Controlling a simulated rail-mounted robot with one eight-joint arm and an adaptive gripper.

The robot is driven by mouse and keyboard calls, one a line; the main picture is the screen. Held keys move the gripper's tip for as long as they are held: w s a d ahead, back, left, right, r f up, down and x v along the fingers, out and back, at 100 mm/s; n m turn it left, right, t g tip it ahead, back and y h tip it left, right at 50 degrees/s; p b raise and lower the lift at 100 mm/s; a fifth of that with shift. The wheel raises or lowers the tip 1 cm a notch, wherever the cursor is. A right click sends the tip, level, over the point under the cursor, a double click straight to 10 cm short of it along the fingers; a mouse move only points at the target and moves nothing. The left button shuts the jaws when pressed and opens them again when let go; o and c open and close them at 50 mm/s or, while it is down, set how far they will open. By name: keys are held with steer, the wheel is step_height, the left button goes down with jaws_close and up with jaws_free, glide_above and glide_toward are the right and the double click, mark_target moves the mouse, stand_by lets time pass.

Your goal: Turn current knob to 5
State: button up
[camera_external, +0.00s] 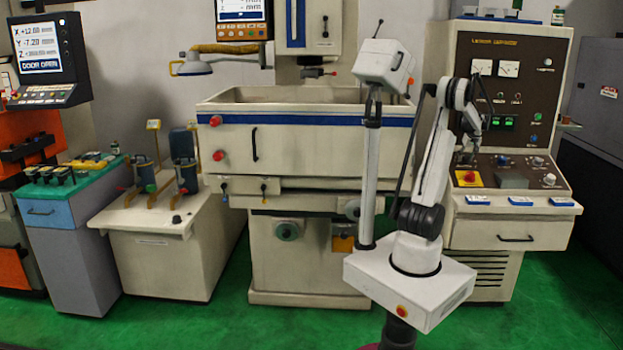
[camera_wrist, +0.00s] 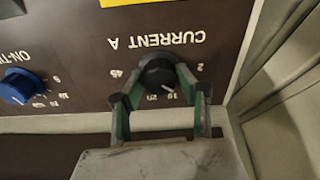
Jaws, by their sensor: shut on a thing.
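The black current knob (camera_wrist: 157,74) sits on the brown panel under the upside-down label "CURRENT A" in the wrist view. Its scale marks are partly covered by my fingers. A pale pointer mark on the knob faces the lower part of the picture, seemingly near 10, but the exact reading is hard to tell. My gripper (camera_wrist: 160,92) has its green-lined fingers on both sides of the knob and is shut on it. In the external view my gripper (camera_external: 466,159) is at the left part of the generator's control panel (camera_external: 535,181), and the current knob cannot be made out there.
A blue on-time knob (camera_wrist: 21,85) is left of the current knob in the wrist view. A yellow plate (camera_wrist: 140,3) lies at the top edge. In the external view a red button on yellow (camera_external: 469,178) is just below my gripper. A pale cabinet edge borders the panel.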

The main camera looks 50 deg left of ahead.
steer(key=shift+n, duration=0.4)
steer(key=o, duration=1.1)
steer(key=shift+f, duration=0.1)
steer(key=shift+o, duration=0.2)
steer(key=v, duration=1.2)
